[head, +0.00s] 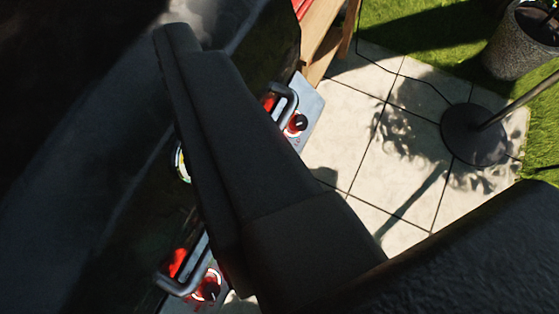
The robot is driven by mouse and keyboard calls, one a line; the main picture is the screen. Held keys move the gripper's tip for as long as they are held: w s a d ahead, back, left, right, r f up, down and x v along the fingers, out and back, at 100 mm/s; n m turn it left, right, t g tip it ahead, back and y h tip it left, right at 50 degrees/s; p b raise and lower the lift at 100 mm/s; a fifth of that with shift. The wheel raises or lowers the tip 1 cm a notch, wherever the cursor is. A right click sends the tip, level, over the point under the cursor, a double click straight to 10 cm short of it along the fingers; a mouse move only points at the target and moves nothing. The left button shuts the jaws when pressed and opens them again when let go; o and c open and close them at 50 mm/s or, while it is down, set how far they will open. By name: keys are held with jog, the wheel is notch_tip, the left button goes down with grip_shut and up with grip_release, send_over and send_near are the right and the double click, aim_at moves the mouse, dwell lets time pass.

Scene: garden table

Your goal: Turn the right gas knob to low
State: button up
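The grill's control panel (313,110) shows as a pale grey strip running diagonally behind my gripper. One black gas knob (299,122) with a red surround sits on its upper part, beside a grey handle; by the panel's facing, this appears to be the right knob. Another knob (208,286) with a red and white surround shows at the lower left, beside a second handle. My gripper (190,50) is a large dark shape across the middle, covering the panel between the knobs. Its fingers cannot be told apart. No contact with either knob shows. Neither knob's setting is readable.
Grey handles (284,98) (184,278) stick out from the grill. A round dial (180,163) is partly hidden. A wooden piece (320,38) stands at the top. Paving (350,130), a round pole base (474,133), grass and a planter (527,42) lie to the right.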

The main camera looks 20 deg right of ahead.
jog(key=w+d+f+m+g+y+p, duration=0.1)
jog(key=w+d+f+m+g, duration=0.1)
jog(key=w+f, duration=0.25)
jog(key=w+d+f+m+g+y, duration=0.1)
jog(key=w+d+f+m, duration=0.2)
jog(key=f, duration=0.2)
jog(key=m+g+y+p, duration=0.1)
jog(key=m+y+p, duration=0.4)
jog(key=m, duration=1.5)
send_near(303, 123)
jog(key=shift+g+y, duration=0.3)
jog(key=shift+y, duration=0.5)
jog(key=b+x, duration=0.1)
jog(key=x, duration=0.2)
jog(key=b+x, duration=0.2)
jog(key=x, duration=0.1)
jog(key=d+b+x, duration=0.1)
jog(key=x, duration=0.2)
jog(key=shift+w+f, duration=0.25)
jog(key=shift+f, duration=0.05)
